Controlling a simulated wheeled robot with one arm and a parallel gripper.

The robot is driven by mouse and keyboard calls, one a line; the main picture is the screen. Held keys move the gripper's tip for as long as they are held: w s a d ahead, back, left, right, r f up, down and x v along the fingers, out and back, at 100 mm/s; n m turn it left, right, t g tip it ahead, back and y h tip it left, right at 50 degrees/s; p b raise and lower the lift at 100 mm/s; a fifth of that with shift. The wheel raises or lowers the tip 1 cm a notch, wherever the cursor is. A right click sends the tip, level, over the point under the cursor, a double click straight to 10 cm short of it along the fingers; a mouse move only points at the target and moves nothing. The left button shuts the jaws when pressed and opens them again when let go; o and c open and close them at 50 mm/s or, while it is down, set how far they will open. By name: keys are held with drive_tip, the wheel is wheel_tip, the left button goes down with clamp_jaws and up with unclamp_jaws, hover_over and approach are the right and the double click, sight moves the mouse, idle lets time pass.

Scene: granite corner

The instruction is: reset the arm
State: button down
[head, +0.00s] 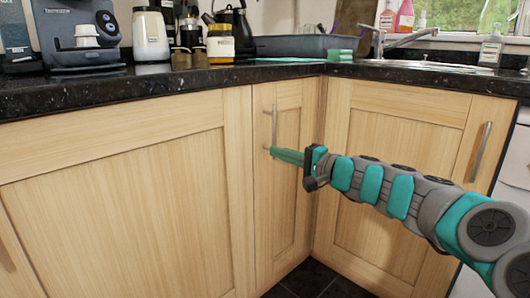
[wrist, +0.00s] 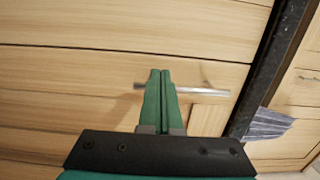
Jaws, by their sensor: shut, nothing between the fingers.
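My gripper (head: 275,152) has green fingers and a dark base. In the head view my arm reaches in from the right, and the fingertips are in front of the narrow corner cabinet door (head: 286,205), near the lower part of its metal bar handle (head: 274,125). In the wrist view my gripper (wrist: 160,74) is shut, its two fingers together with nothing between them. The bar handle (wrist: 205,90) shows behind the fingers there. I cannot tell whether the fingers touch the handle.
A dark granite counter (head: 180,84) runs above the wooden cabinets. A coffee machine (head: 80,35), a kettle (head: 236,30) and jars stand on it. A second door (head: 400,140) with a metal handle (head: 481,152) is at the right, behind my arm. Dark floor tiles (head: 315,280) show below.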

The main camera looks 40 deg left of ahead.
drive_tip(key=d, duration=0.9)
drive_tip(key=shift+s, duration=0.3)
drive_tip(key=s+d+f+n+g+h, duration=0.1)
drive_tip(key=s+d+f+n+h, duration=0.15)
drive_tip(key=s+d, duration=0.4)
drive_tip(key=s+d+f+n+g+h, duration=0.1)
drive_tip(key=s+d+f+n+h, duration=0.15)
drive_tip(key=s+d, duration=0.35)
drive_tip(key=s+d+f+m+h, duration=0.2)
drive_tip(key=s+d+f+h, duration=0.3)
drive_tip(key=d, duration=0.7)
drive_tip(key=s+d+f+m+h, duration=0.1)
drive_tip(key=s+d+f+h, duration=0.3)
drive_tip(key=s+d+f, duration=0.6)
drive_tip(key=s+d+f+m+h, duration=0.2)
drive_tip(key=s+d+f+h, duration=0.15)
drive_tip(key=d, duration=1.05)
drive_tip(key=s+p+v, duration=0.2)
drive_tip(key=p+v, duration=1)
drive_tip(key=p, duration=0.1)
drive_tip(key=shift+a+r+t, duration=0.3)
drive_tip(key=shift+w+h, duration=0.1)
drive_tip(key=shift+h, duration=0.15)
